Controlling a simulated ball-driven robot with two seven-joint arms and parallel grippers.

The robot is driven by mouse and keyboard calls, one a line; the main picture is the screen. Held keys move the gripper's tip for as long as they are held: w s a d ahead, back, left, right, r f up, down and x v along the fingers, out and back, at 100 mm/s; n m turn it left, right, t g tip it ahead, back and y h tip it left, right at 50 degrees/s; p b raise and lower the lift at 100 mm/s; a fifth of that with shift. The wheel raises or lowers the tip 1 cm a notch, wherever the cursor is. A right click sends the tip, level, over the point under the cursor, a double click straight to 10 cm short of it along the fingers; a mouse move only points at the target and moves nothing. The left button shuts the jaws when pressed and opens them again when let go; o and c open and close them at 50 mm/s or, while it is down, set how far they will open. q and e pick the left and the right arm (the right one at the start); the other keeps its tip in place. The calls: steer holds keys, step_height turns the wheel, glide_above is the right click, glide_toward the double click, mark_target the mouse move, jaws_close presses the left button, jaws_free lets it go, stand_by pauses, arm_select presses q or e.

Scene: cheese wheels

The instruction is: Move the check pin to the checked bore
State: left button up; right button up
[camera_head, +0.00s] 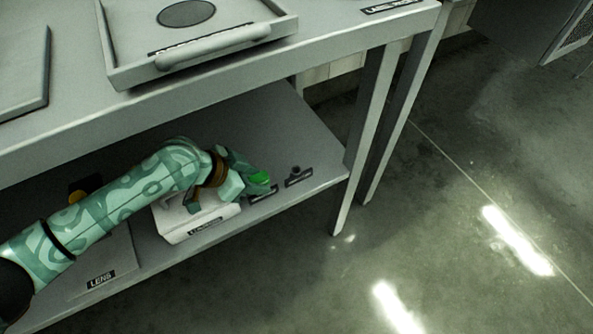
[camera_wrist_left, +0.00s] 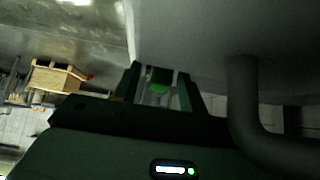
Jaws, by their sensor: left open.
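My left gripper (camera_head: 256,181) reaches over the lower shelf, just past the right end of a white labelled block (camera_head: 185,222). It is open. A bright green piece (camera_head: 261,178) is at its fingertips. In the left wrist view the green piece (camera_wrist_left: 160,77) lies between the two fingers of my left gripper (camera_wrist_left: 158,88); whether they touch it I cannot tell. I cannot read whether this is the check pin. A dark label (camera_head: 263,194) lies just below it. Right of it a small dark knob (camera_head: 296,170) stands by another dark label (camera_head: 299,178). No bore shows clearly.
The grey table top (camera_head: 335,25) overhangs the shelf (camera_head: 305,130) and carries a tray (camera_head: 225,54) with a thick front bar. A table leg (camera_head: 362,130) stands right of the shelf. A mat labelled LENS (camera_head: 118,262) lies at the shelf's left. The floor (camera_head: 460,220) at right is clear.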

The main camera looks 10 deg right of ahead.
mark_target(254, 178)
arm_select(q)
jaws_close()
